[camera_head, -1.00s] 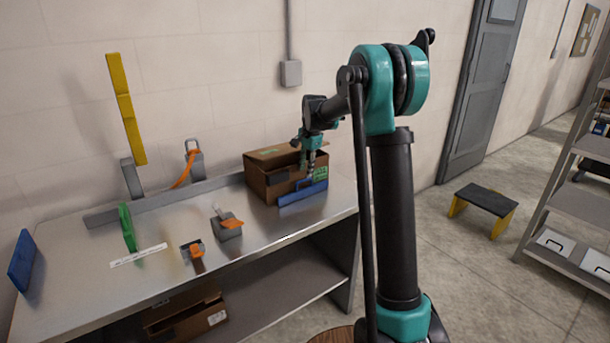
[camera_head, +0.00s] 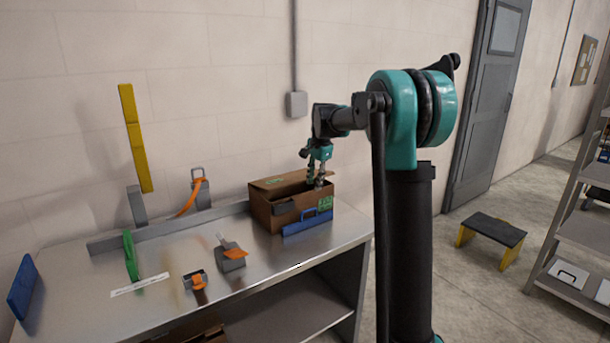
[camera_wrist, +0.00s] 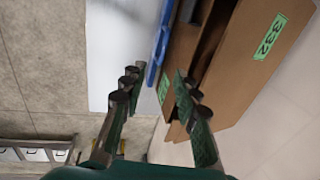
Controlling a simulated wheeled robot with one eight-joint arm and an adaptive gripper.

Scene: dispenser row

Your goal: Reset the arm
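My gripper (camera_head: 318,185) hangs at the end of my arm, above the open brown cardboard box at the right end of the metal table. In the wrist view its two dark green fingers (camera_wrist: 158,84) are spread apart with nothing held between them. The box (camera_head: 278,220) and a blue handled piece (camera_head: 307,224) in front of it lie below the fingers. The box also shows in the wrist view (camera_wrist: 235,85) with a green label reading 332, and part of the blue piece (camera_wrist: 159,45) shows beside it.
The metal table (camera_head: 160,318) holds an orange-and-grey dispenser (camera_head: 231,254), a smaller orange one (camera_head: 197,281), a green plate (camera_head: 131,255) and a blue plate (camera_head: 22,287). A yellow bar (camera_head: 134,135) stands behind. A step stool (camera_head: 490,233) is on the floor at right.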

